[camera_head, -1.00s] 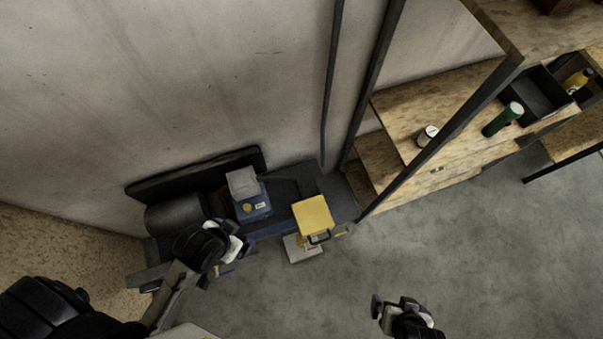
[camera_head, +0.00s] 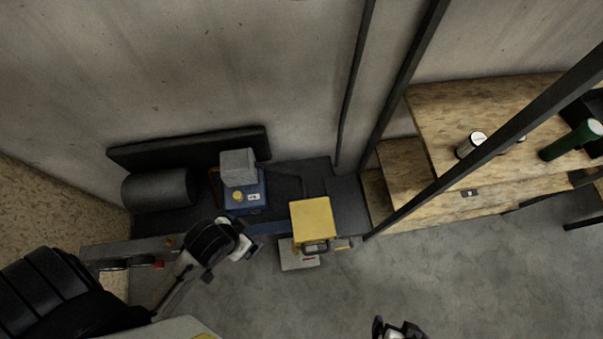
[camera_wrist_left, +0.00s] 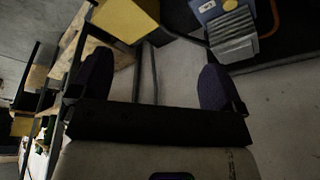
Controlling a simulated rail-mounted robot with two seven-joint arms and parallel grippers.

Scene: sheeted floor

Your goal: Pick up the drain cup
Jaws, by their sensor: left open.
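No thing in view is clearly the drain cup. A small pale cylinder with a white top (camera_head: 470,145) on the wooden shelf is the most cup-like thing; I cannot tell whether it is the drain cup. My left gripper (camera_head: 249,243) is low on the left, in front of the blue box and far from the shelf. In the left wrist view my left gripper (camera_wrist_left: 156,82) has its two dark fingers wide apart with nothing between them. My right gripper (camera_head: 398,330) is cut off at the bottom edge, and its jaws cannot be made out.
A grey block (camera_head: 238,165) sits on a blue box (camera_head: 246,197) on a dark bench by the wall. A yellow-topped stand (camera_head: 312,218) is to its right.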

